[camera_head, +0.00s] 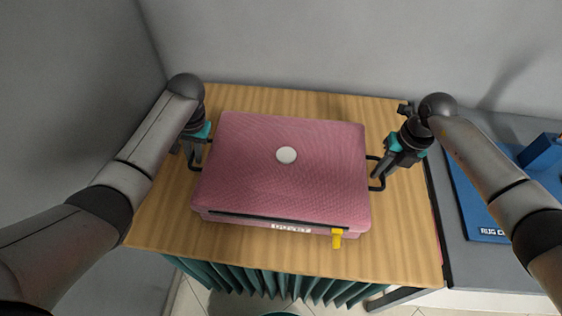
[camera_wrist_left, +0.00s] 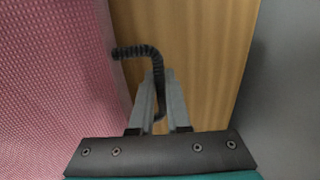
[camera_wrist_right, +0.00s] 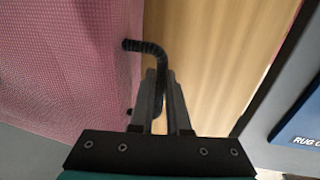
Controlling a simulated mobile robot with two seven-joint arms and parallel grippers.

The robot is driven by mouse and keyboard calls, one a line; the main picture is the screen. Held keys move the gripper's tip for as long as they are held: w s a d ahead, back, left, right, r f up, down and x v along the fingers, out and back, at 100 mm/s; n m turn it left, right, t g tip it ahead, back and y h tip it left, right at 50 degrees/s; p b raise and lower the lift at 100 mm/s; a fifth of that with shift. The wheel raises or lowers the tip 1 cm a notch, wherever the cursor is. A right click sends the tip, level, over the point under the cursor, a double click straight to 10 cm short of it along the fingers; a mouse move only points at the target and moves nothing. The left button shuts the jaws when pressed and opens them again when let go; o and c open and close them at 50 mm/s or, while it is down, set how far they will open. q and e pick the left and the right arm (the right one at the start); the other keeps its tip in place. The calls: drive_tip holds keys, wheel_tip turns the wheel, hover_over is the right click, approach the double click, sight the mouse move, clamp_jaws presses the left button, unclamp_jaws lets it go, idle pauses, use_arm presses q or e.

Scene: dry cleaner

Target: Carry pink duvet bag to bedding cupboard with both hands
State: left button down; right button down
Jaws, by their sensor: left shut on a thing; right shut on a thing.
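The pink duvet bag (camera_head: 270,180) lies flat on a wooden table top. It has a white round spot on top, a label and a yellow tag on its front side, and a black handle at each end. My left gripper (camera_head: 194,150) is shut on the left black handle (camera_wrist_left: 140,51). My right gripper (camera_head: 385,170) is shut on the right black handle (camera_wrist_right: 148,47). The pink side of the bag also shows in the left wrist view (camera_wrist_left: 50,80) and in the right wrist view (camera_wrist_right: 60,60). I cannot tell whether the bag touches the table.
The wooden table (camera_head: 400,255) has bare room around the bag, with a green pleated skirt (camera_head: 270,280) below its front edge. Grey walls stand behind and at the left. A grey counter with a blue rug-marked board (camera_head: 490,210) adjoins on the right.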

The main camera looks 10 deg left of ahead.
use_arm(q)
drive_tip(key=shift+f+b, duration=0.45)
drive_tip(key=shift+f, duration=0.1)
use_arm(e)
drive_tip(key=shift+w+f, duration=0.1)
drive_tip(key=shift+f, duration=0.4)
use_arm(q)
drive_tip(key=c, duration=1.3)
unclamp_jaws()
use_arm(e)
drive_tip(key=c, duration=1.3)
unclamp_jaws()
drive_tip(key=shift+f, duration=0.1)
use_arm(q)
drive_tip(key=o, duration=0.4)
use_arm(e)
drive_tip(key=o, duration=0.4)
